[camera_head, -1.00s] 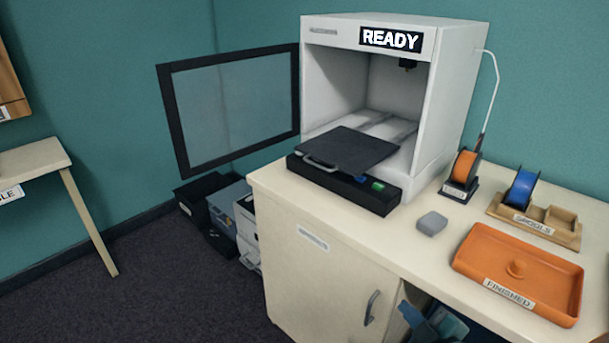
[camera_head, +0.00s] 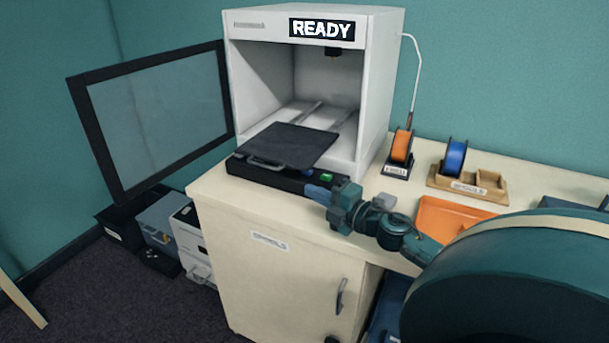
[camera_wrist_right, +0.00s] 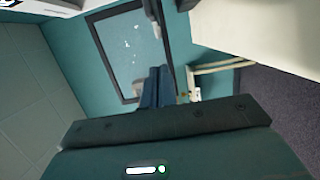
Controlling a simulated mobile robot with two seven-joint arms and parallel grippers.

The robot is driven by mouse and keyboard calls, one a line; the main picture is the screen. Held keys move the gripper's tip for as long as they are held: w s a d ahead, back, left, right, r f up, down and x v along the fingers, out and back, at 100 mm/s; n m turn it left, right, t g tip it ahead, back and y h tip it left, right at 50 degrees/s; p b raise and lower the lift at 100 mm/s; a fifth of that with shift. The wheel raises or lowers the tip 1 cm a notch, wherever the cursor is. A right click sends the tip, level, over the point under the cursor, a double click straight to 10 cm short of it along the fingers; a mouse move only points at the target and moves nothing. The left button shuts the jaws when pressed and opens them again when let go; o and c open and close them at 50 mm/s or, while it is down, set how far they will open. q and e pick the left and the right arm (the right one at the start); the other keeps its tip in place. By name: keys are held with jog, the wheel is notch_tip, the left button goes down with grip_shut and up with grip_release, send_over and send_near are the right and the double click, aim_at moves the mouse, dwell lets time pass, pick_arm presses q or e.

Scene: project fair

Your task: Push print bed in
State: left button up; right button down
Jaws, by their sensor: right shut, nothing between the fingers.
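The print bed (camera_head: 288,145) is a dark flat plate with a light handle at its front edge. In the head view it sticks out of the front of the white printer (camera_head: 377,90), whose sign reads READY. My right gripper (camera_head: 317,193) comes in from the right, shut and empty, with its bluish fingertips near the right end of the black front panel (camera_head: 275,178), right of the bed's handle. I cannot tell if they touch the panel. The shut fingers also show in the right wrist view (camera_wrist_right: 157,88). My left gripper is out of view.
The printer's glass door (camera_head: 160,120) stands open to the left. An orange spool (camera_head: 401,146), a blue spool (camera_head: 455,157) in a wooden holder and an orange tray (camera_head: 450,213), partly hidden by my arm, are on the right of the cabinet top (camera_head: 225,196).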

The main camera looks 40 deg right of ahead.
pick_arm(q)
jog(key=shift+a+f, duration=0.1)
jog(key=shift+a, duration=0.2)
pick_arm(e)
jog(key=w+d, duration=0.3)
jog(key=w, duration=0.3)
jog(key=shift+w, duration=0.35)
